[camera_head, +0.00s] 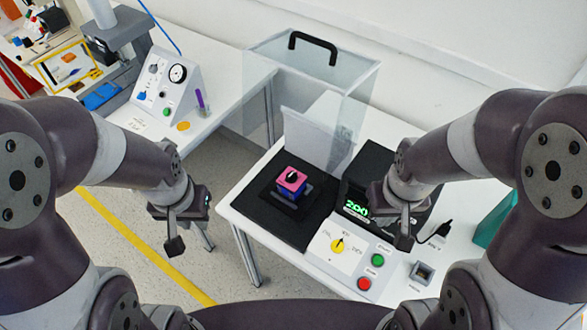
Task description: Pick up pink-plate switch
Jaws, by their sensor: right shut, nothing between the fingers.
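The pink-plate switch (292,182) is a small block with a pink top plate, a black knob and a blue-purple body. It sits upright on a dark fixture on the black mat (262,205), on the white table. My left gripper (174,245) hangs over the floor, left of the table and well apart from the switch. Whether its fingers are open or shut is not clear. My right gripper (403,240) is shut and empty, to the right of the switch, in front of the black device with the green display.
A clear box with a black handle (315,45) stands behind the switch. The black display device (358,190) is to its right. A control panel (350,253) with a yellow knob, green and red buttons lies in front. A second table holds a gauge panel (167,85).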

